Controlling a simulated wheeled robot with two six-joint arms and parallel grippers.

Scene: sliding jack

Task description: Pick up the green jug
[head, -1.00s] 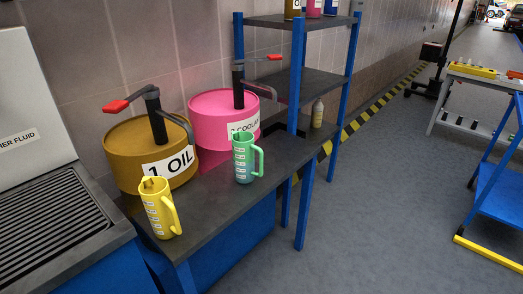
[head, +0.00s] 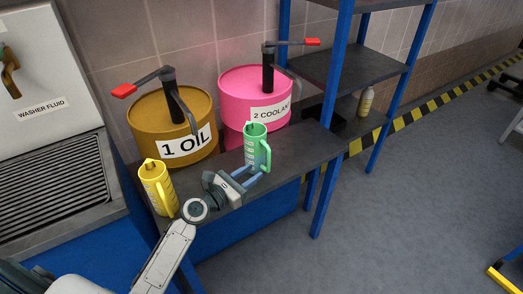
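The green jug (head: 256,146) stands upright on the dark bench top, in front of the pink coolant drum. Its handle is on the right. My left gripper (head: 256,172) reaches in from the lower left, at the jug's lower front. Its two fingers are apart and point at the jug's base. I cannot tell whether they touch it. My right gripper is out of view.
A yellow jug (head: 158,188) stands left of my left gripper. The brown oil drum (head: 170,125) and pink coolant drum (head: 254,95), with pump levers, stand behind. A blue-framed shelf (head: 328,130) rises to the right. The bench (head: 310,150) is clear right of the green jug.

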